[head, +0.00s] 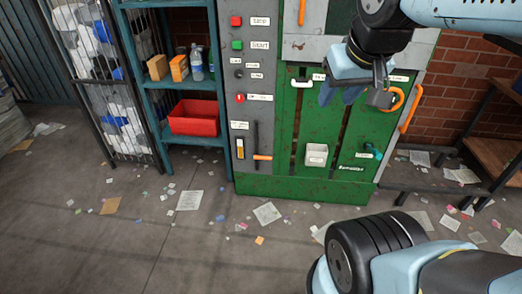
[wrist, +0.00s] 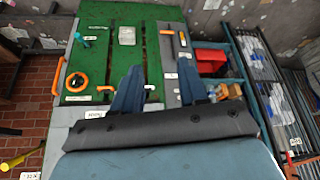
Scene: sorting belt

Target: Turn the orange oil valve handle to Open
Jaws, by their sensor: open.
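An orange ring-shaped handle (head: 398,98) sits on the upper right of the green machine front, partly hidden in the head view by a dark block on my wrist. It shows whole in the wrist view (wrist: 77,82), with a small label (wrist: 76,98) beside it that I cannot read. Whether this label says oil or Open I cannot tell. My gripper (head: 339,97) hangs in front of the panel, left of the ring in the head view. Its blue fingers also show in the wrist view (wrist: 160,72), spread apart with nothing between them, clear of the ring.
An orange bar (head: 411,108) stands on the machine's right edge, close to the ring. A white box (head: 316,154) and a teal knob (head: 372,151) are lower on the panel. A grey control column (head: 240,130) and a red bin (head: 194,118) are left. Paper litters the floor.

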